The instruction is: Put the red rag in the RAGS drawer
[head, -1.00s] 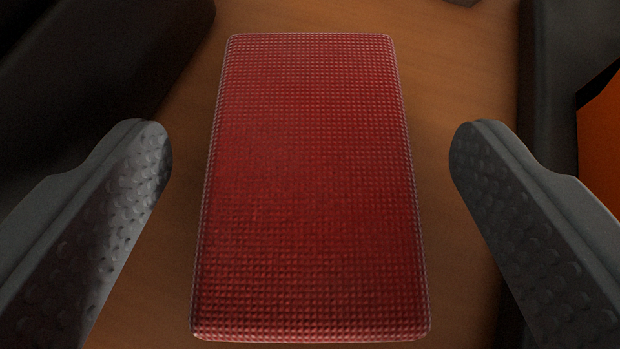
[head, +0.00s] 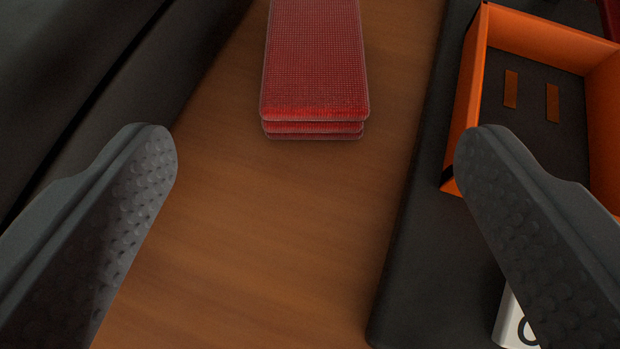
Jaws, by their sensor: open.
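The red rag (head: 314,60) is a folded, textured stack of several layers. It lies on a brown wooden surface (head: 270,220) at the top middle of the head view, and its far end is cut off by the frame. My gripper (head: 315,150) is open, with its two dark dimpled fingers wide apart at left and right. Nothing is between the fingers but a view of bare wood, and the rag lies beyond the fingertips. No drawer marked RAGS can be made out.
An orange open-topped box (head: 468,95) with a dark floor and two small brown strips stands at right on a dark surface (head: 420,240). A white piece with a black letter or mark (head: 508,322) shows at lower right, partly behind a finger. Dark padded-looking forms (head: 90,80) fill the left.

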